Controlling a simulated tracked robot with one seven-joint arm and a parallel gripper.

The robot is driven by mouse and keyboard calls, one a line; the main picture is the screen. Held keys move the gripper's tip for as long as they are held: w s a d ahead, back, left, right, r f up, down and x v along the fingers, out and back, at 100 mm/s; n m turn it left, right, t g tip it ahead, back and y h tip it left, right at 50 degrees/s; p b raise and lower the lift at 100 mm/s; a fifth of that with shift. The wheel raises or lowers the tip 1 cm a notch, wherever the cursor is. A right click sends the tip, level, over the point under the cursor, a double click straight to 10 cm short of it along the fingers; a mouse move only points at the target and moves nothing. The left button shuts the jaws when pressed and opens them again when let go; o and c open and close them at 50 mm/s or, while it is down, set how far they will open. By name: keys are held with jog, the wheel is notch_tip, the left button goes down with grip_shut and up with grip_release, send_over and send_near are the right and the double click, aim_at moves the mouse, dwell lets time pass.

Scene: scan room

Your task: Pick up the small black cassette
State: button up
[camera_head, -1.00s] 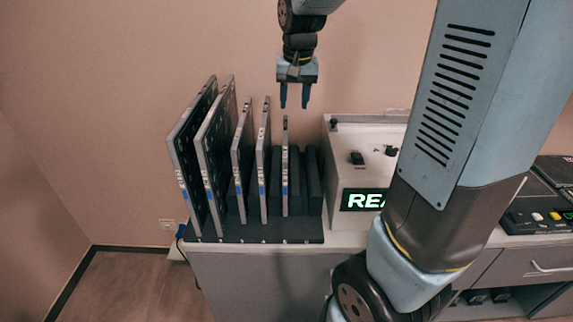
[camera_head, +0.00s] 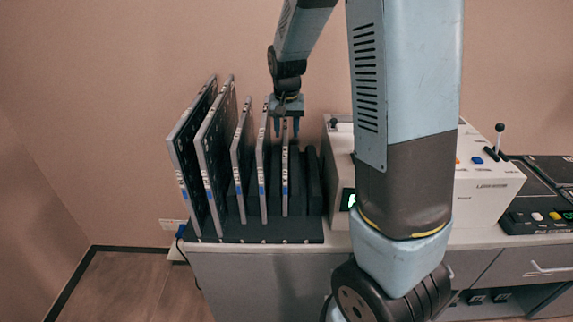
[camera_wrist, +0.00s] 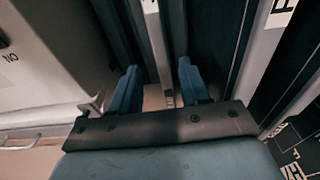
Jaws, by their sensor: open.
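The small cassette (camera_head: 285,187), thin with a light grey edge and a blue mark, stands upright in the black rack (camera_head: 262,233), towards its right end. It is the shortest of the grey-edged cassettes. My gripper (camera_head: 287,128) points down at the top of it, open and empty. In the wrist view the two blue fingers (camera_wrist: 158,68) lie on either side of a grey-edged cassette (camera_wrist: 154,42), which appears to be the small one. Whether they touch it cannot be told.
Taller cassettes (camera_head: 217,165) stand to the left in the rack, and a black divider (camera_head: 314,182) stands close on the right. A white machine (camera_head: 485,190) is right of the rack, partly hidden by my arm. The wall is close behind.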

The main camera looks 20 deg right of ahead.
aim_at(285, 136)
jog(key=shift+w+a+f, duration=0.1)
jog(key=shift+w+f, duration=0.05)
jog(key=shift+f, duration=1.25)
jog(key=shift+w+a+f, duration=0.1)
jog(key=shift+w+f, duration=0.05)
jog(key=shift+f, duration=1.2)
grip_shut()
